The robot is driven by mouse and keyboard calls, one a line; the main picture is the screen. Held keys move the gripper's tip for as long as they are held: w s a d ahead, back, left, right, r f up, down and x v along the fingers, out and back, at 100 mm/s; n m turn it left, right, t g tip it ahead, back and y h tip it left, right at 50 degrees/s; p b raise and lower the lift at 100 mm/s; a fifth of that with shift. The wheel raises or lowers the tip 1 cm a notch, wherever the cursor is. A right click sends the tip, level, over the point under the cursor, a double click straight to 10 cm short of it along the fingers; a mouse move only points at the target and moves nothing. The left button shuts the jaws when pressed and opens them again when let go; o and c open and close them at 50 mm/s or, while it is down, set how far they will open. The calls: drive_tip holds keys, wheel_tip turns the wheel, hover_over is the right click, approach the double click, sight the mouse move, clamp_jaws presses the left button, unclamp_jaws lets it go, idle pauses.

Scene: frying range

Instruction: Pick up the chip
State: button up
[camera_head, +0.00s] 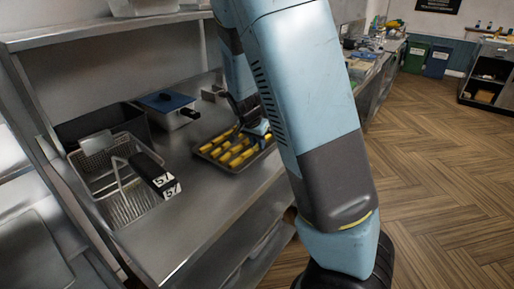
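Several yellow chips (232,154) lie in rows on a dark tray (222,167) on the steel counter. My gripper (252,131) is at the back right part of the tray, low over the chips or touching them; I cannot tell which. It is small in view and partly hidden by my blue arm, which crosses the middle of the picture. Its fingers are not clear, and I cannot see whether a chip is between them.
A wire fry basket (112,180) with a black handle (152,172) stands on the counter at left. Behind are a container with a blue lid (165,101) and a shelf (105,29). Green (416,57) and blue bins (438,62) stand far off. Wooden floor is open at right.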

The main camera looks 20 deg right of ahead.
sight(257, 145)
clamp_jaws()
drive_tip(key=shift+r, duration=0.1)
drive_tip(key=shift+a+r, duration=0.1)
drive_tip(key=shift+r, duration=0.2)
wheel_tip(257, 145, up, 3)
drive_tip(key=shift+f, duration=0.2)
drive_tip(key=s+d+r, duration=0.2)
drive_tip(key=s+r, duration=0.7)
drive_tip(key=s, duration=0.4)
drive_tip(key=shift+s+d+r, duration=0.3)
drive_tip(key=shift+s, duration=0.1)
